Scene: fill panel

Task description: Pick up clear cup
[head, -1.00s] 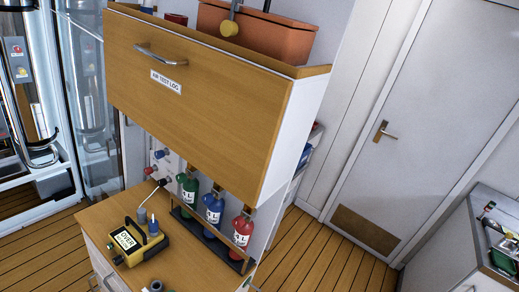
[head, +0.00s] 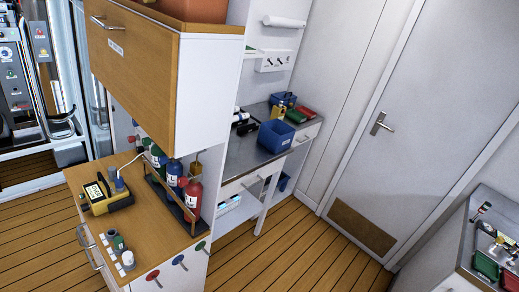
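I cannot make out a clear cup in the head view. The small items on the counter at the right edge (head: 488,207) are too small and cut off to tell one by one. My gripper is not in view.
A wooden-topped cabinet (head: 155,222) at left holds a yellow meter (head: 107,194) and a rack of bottles (head: 192,197). A grey bench (head: 245,158) behind carries a blue bin (head: 276,137). Wooden floor (head: 290,245) lies clear before the closed door (head: 420,120).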

